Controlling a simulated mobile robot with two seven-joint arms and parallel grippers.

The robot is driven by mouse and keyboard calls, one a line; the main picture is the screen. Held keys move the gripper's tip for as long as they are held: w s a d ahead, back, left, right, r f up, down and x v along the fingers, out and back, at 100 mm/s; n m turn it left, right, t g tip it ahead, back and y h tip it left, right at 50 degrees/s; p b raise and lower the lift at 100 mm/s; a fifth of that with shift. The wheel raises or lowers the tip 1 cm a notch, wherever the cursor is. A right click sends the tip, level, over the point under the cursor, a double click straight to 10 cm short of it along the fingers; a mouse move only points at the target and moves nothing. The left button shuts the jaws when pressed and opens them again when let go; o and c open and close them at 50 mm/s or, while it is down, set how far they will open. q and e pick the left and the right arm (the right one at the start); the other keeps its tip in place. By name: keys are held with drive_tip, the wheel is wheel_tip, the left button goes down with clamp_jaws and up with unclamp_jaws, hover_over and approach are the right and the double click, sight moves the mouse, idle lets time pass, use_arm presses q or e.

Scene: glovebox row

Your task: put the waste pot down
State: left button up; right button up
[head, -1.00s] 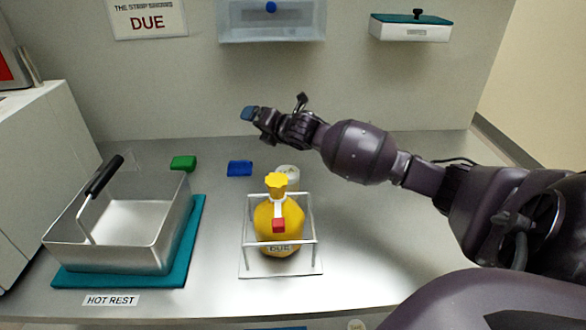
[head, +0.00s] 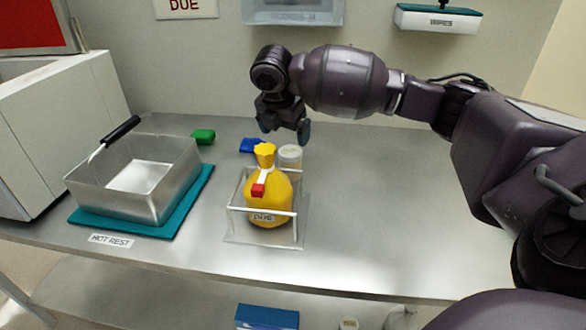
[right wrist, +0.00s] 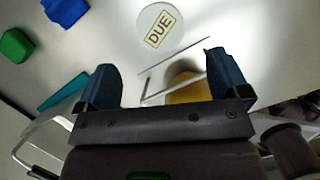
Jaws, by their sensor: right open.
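A small white lidded pot (head: 290,153), which I take for the waste pot, stands upright on the steel bench just behind the yellow bag. Its round lid bears a DUE label in the right wrist view (right wrist: 160,26). My right gripper (head: 284,128) is open and empty, pointing down above and behind the pot in the head view. In the right wrist view its fingers (right wrist: 165,78) are apart with nothing between them, and the pot is beyond the tips. The lower part of the pot is hidden by the bag and rack. My left gripper is not in view.
A yellow bag (head: 268,198) sits in a white wire rack (head: 238,222) in front. Blue (head: 250,146) and green (head: 203,137) blocks lie left of the pot. A metal basket (head: 165,200) stands on a teal mat (head: 200,195). The bench right of the rack is clear.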

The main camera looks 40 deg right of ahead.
sight(290, 152)
drive_tip(key=shift+s, duration=0.25)
drive_tip(key=b+x, duration=0.1)
drive_tip(key=x, duration=0.4)
drive_tip(key=shift+f+b, duration=0.1)
drive_tip(key=shift+b, duration=0.3)
drive_tip(key=shift+d+f, duration=0.15)
drive_tip(key=shift+f, duration=0.15)
drive_tip(key=b+x, duration=0.1)
drive_tip(key=x, duration=0.1)
drive_tip(key=shift+w+f+b, duration=0.2)
drive_tip(key=shift+f+b, duration=0.05)
drive_tip(key=shift+b, duration=0.05)
drive_tip(key=b+x, duration=0.1)
drive_tip(key=x, duration=0.1)
drive_tip(key=shift+w+d+f, duration=0.15)
drive_tip(key=shift+d+f, duration=0.05)
drive_tip(key=shift+f, duration=0.05)
drive_tip(key=shift+r, duration=0.25)
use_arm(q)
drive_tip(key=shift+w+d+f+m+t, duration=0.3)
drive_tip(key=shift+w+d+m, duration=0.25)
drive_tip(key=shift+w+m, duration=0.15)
use_arm(e)
drive_tip(key=c, duration=1.1)
drive_tip(key=shift+c, duration=0.2)
